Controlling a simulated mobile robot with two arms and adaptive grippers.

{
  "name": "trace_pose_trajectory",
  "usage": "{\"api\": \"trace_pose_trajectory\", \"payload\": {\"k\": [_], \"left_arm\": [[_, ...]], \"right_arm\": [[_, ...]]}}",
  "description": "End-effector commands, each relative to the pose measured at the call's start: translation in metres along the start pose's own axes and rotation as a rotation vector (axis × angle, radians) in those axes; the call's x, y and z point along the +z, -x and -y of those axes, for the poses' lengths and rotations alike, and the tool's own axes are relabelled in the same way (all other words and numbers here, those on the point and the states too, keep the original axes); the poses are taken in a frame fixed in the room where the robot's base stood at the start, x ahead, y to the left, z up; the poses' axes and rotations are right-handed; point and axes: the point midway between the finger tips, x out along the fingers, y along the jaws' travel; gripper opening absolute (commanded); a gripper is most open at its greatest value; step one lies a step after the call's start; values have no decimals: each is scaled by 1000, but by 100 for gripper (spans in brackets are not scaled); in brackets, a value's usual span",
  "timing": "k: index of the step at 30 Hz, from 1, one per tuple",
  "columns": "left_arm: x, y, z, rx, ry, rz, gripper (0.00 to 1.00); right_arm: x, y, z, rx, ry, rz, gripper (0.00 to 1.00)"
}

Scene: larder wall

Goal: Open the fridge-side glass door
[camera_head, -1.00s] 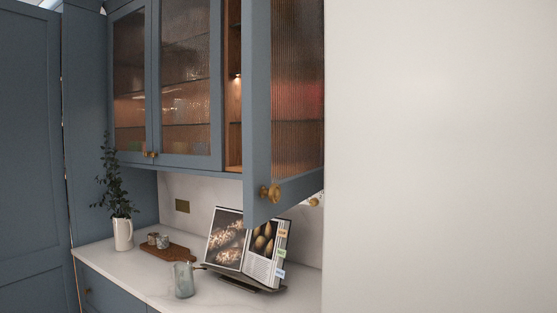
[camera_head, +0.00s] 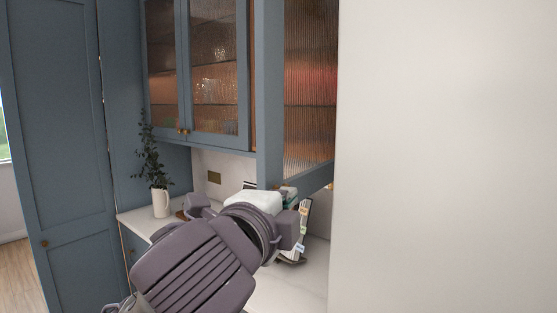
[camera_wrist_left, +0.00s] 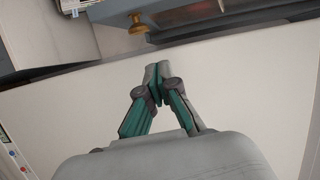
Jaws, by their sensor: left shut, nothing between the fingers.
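A blue-framed door with ribbed glass (camera_head: 309,85) stands swung out from the wall cabinet on the right in the head view. Two other glass doors, left (camera_head: 163,62) and right (camera_head: 217,70), are closed beside it. No fridge shows that I can make out. My left gripper (camera_head: 288,191) is at the lower edge of the swung-out door, mostly hidden by my wrist. In the left wrist view its fingers (camera_wrist_left: 155,75) are shut and empty. A brass knob (camera_wrist_left: 137,25) on a blue frame lies beyond the tips, apart from them. My right gripper is not in view.
A white counter (camera_head: 290,287) runs below the cabinet. A jug with leafy stems (camera_head: 161,202) stands on its left part. A book on a stand (camera_head: 303,222) is partly behind my arm. Tall blue panels (camera_head: 60,120) stand left, and a plain pale surface (camera_head: 450,150) fills the right.

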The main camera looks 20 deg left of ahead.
Motion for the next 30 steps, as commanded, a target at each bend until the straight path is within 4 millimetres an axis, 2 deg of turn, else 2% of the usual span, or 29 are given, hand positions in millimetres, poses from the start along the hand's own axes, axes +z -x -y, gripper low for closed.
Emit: {"api": "trace_pose_trajectory", "payload": {"k": [1,2,5,8,20,24,30], "left_arm": [[0,12,9,-26,-28,1,0],[1,16,11,-33,-40,3,0],[1,18,14,-42,-56,6,0],[2,4,14,-37,-55,7,0],[2,-79,19,-37,-53,8,0],[25,-83,21,-41,-54,9,0],[39,-86,20,-42,-52,5,0]], "right_arm": [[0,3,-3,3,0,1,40],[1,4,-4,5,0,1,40],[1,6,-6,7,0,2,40],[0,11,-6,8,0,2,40],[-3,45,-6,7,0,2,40],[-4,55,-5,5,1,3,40],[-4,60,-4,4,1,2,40]]}}
